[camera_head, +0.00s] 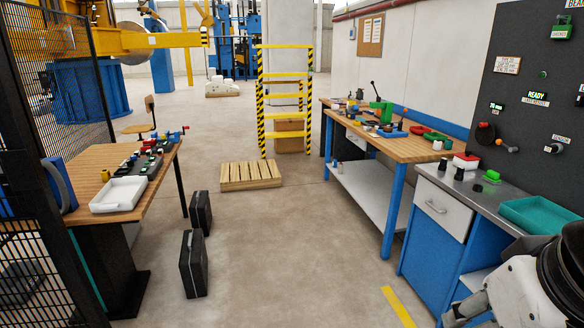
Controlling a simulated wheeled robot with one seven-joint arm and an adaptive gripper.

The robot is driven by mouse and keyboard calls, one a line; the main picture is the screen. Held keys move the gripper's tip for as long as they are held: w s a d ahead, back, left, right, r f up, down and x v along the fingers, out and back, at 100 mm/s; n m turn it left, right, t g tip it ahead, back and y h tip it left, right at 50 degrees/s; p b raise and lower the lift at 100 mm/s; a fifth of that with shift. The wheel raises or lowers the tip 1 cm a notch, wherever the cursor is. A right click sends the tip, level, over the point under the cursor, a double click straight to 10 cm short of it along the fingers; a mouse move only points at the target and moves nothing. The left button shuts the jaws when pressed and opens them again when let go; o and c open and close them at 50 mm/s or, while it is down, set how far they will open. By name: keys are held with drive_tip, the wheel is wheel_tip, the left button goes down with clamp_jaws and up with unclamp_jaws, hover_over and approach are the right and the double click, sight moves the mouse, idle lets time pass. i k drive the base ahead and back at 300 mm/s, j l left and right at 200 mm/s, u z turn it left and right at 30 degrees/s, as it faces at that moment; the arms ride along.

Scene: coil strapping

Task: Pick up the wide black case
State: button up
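Two black cases stand upright on the concrete floor, right of the left wooden table. The nearer case (193,264) looks larger and shows a broad side and a narrow edge. The farther case (201,212) stands just behind it, apart from it. I cannot tell for sure which is the wide one. My white and black arm fills the lower right corner. A silver part at its left end, seemingly my gripper (464,311), is cut by the frame edge; its fingers are unclear. It is far from both cases.
The wooden table (85,215) at left holds a white tray (118,195). A wooden pallet (251,176) lies beyond the cases. At right stand a workbench (420,150) and a blue cabinet (430,235). The floor between is clear.

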sight(192, 260)
drive_tip(key=i+j, duration=0.45)
drive_tip(key=j, duration=0.15)
drive_tip(key=i+j, duration=0.95)
drive_tip(key=j, duration=0.2)
drive_tip(key=i+j, duration=0.45)
drive_tip(key=j, duration=0.15)
drive_tip(key=i+j, duration=0.45)
drive_tip(key=j, duration=0.15)
drive_tip(key=i+j, duration=0.5)
drive_tip(key=j+z, duration=0.05)
drive_tip(key=j, duration=0.05)
